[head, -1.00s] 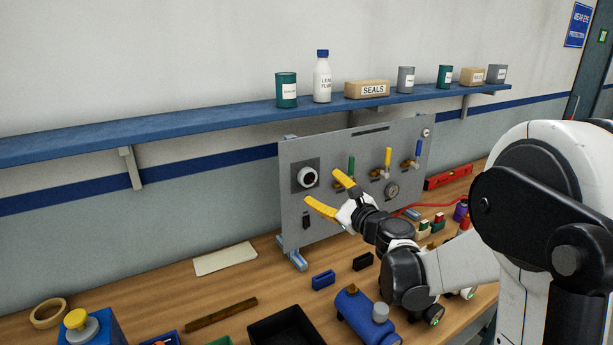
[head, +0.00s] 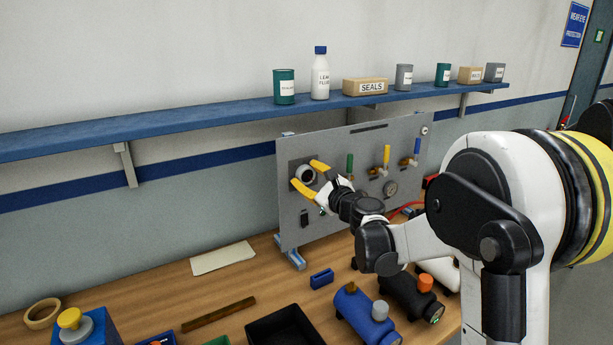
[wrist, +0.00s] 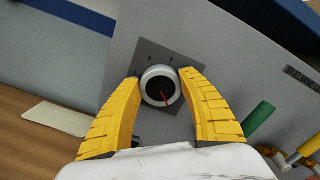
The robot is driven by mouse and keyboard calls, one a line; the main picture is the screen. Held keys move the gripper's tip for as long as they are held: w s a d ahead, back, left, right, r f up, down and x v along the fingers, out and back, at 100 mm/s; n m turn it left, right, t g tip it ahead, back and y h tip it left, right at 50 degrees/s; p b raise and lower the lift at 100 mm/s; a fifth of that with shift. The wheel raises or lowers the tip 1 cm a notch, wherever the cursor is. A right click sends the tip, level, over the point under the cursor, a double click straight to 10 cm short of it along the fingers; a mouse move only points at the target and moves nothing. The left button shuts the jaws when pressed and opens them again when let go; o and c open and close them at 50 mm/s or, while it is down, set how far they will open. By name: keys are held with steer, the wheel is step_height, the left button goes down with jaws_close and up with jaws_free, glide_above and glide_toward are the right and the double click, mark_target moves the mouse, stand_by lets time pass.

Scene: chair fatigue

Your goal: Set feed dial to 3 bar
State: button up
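The feed dial (wrist: 160,87) is a round white-rimmed knob with a black face and a red pointer line, on a dark square plate of the grey upright panel (head: 335,215). My gripper (head: 307,180) has yellow fingers, spread open, one on each side of the dial. In the wrist view the fingertips (wrist: 160,75) flank the knob closely; I cannot tell whether they touch it. In the head view the fingers partly cover the dial (head: 306,174).
Green, yellow and blue levered valves and a gauge (head: 390,188) sit on the panel right of the dial. A blue shelf (head: 200,115) with containers runs above. Blue and black cylinders, a black tray (head: 285,328) and a blue block (head: 321,279) lie on the bench in front.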

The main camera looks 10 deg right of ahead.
steer(key=shift+n, duration=0.3)
steer(key=n, duration=0.3)
steer(key=shift+a+n, duration=0.1)
steer(key=shift+n, duration=0.2)
steer(key=n, duration=0.3)
steer(key=shift+f+n, duration=0.15)
steer(key=shift+n, duration=0.15)
steer(key=n, duration=0.3)
steer(key=shift+n, duration=0.3)
steer(key=n, duration=0.3)
steer(key=shift+f+n+b, duration=0.1)
steer(key=shift+n+b, duration=0.2)
steer(key=n, duration=0.6)
steer(key=shift+f, duration=0.1)
steer(key=n, duration=0.5)
steer(key=shift+n, duration=0.3)
